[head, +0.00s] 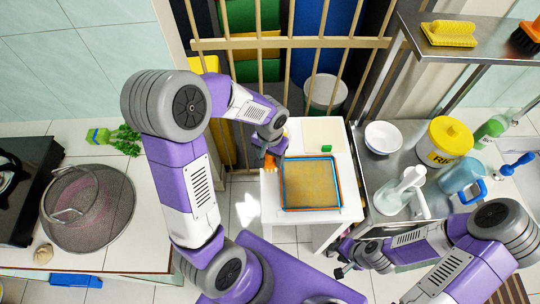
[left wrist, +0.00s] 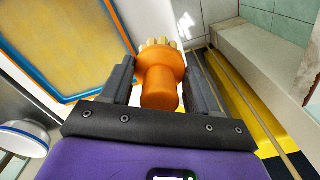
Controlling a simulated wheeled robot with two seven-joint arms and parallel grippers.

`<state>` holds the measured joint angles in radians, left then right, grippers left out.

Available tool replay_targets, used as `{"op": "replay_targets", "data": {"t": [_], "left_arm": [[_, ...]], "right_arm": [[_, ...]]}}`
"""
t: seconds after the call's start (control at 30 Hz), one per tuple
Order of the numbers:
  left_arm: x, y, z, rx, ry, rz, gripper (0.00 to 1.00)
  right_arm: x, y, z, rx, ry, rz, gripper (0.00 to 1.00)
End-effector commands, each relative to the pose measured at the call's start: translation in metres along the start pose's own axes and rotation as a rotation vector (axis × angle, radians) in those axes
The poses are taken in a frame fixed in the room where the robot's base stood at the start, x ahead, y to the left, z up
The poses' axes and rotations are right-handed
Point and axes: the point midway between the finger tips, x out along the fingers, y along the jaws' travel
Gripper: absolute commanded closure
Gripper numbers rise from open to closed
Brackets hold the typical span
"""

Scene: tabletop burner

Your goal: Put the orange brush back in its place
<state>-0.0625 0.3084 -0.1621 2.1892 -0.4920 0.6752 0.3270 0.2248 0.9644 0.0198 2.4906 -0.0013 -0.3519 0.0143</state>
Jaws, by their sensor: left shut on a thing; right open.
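My left gripper (head: 271,152) is shut on an orange brush (head: 270,162) above the left edge of the small white table. In the left wrist view, the left gripper (left wrist: 161,75) has a finger on each side of the brush's round orange handle (left wrist: 160,85), and pale bristle-like tips show at its far end. Another orange brush-like thing with dark bristles (head: 526,38) lies on the metal shelf at the upper right, partly cut off by the frame. My right gripper (head: 346,258) is open and empty near the metal counter's lower left.
The white table (head: 270,207) holds a blue-and-orange framed tray (head: 312,184) and a pale board (head: 322,133). A yellow brush (head: 449,34) lies on the metal shelf (head: 470,52). The counter holds a bowl (head: 383,137), yellow tub (head: 446,141) and bottles. Wooden bars stand behind.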

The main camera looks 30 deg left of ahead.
Motion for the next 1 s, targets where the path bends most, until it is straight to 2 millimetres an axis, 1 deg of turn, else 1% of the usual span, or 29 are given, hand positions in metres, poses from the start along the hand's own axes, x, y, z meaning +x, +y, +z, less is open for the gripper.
{"op": "replay_targets", "data": {"t": [0.4,0.5,0.53,0.67,0.7,1.0], "left_arm": [[0.013,0.000,0.000,0.001,0.000,0.000,1.00],[0.012,0.000,0.000,0.001,0.000,0.000,1.00],[0.012,0.000,0.000,0.001,0.000,0.000,0.37],[0.012,0.000,0.000,0.001,0.000,0.000,0.17],[0.012,0.000,0.000,0.001,0.000,0.000,0.14],[0.010,0.000,0.000,0.001,0.001,0.000,0.14]], "right_arm": [[0.011,0.004,0.000,0.000,0.000,0.000,0.57],[0.010,0.004,0.000,0.000,0.000,0.000,0.57],[0.010,0.004,0.000,0.000,0.000,0.000,0.57],[0.010,0.004,0.000,0.000,0.000,0.000,0.57],[0.010,0.004,0.000,0.000,0.000,0.000,0.57],[0.008,0.003,0.000,0.000,0.000,0.000,0.57]]}}
